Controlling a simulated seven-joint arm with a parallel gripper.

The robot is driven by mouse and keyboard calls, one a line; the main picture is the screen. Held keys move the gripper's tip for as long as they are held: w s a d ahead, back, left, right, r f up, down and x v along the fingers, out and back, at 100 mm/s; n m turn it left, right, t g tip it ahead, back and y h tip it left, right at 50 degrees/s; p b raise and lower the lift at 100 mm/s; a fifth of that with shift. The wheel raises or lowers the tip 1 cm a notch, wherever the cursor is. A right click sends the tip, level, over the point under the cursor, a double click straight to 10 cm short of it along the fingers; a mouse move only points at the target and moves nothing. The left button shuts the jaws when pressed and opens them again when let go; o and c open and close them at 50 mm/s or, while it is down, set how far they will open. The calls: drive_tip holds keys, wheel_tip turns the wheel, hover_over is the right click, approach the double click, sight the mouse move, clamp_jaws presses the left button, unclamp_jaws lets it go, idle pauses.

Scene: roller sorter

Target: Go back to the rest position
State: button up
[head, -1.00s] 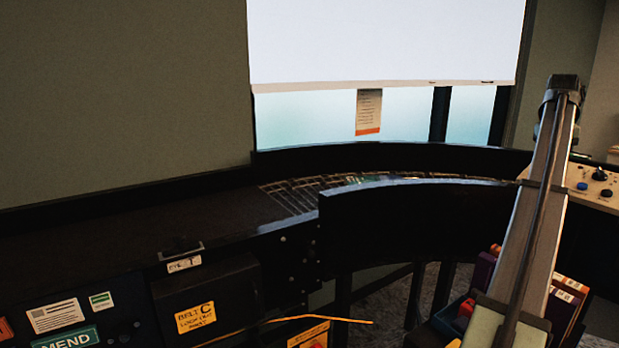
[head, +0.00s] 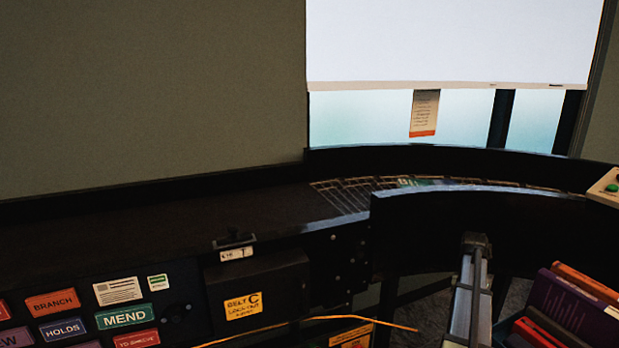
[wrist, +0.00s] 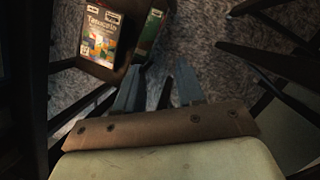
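My gripper (wrist: 159,66) shows in the wrist view with its two grey fingers apart and bare carpet between the tips. It points down over the floor and nothing is seen held in it. A book with a colourful patterned cover (wrist: 101,45) lies beyond the fingers to the upper left, apart from them. A green book (wrist: 148,38) is beside it. In the head view a pale metal link of my arm (head: 469,305) stands at the bottom, right of centre; the fingers are not visible there.
A curved conveyor with a dark side wall (head: 480,230) runs along the back. A dark bench front with coloured labels, such as the green MEND sign (head: 125,316), fills the left. Purple (head: 565,305) and other books stand at lower right, close to my arm. Dark legs (wrist: 270,48) flank the wrist view.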

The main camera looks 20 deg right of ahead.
drive_tip(key=s+a+f+n+g, duration=0.2)
drive_tip(key=s+a+f, duration=0.3)
drive_tip(key=a+f, duration=0.8)
drive_tip(key=s+a+f+n+g, duration=0.1)
drive_tip(key=s+a+f, duration=0.3)
drive_tip(key=a+f, duration=0.95)
drive_tip(key=s+a+f+n+g, duration=0.2)
drive_tip(key=s+a+f, duration=0.45)
drive_tip(key=a, duration=1.25)
drive_tip(key=s+a+f+n+t+h, duration=0.1)
drive_tip(key=s+a+f+n+h, duration=0.1)
drive_tip(key=s+a+f+n, duration=0.4)
wheel_tip(320, 180, down, 4)
drive_tip(key=shift+s+a+r, duration=0.25)
drive_tip(key=shift+a, duration=1)
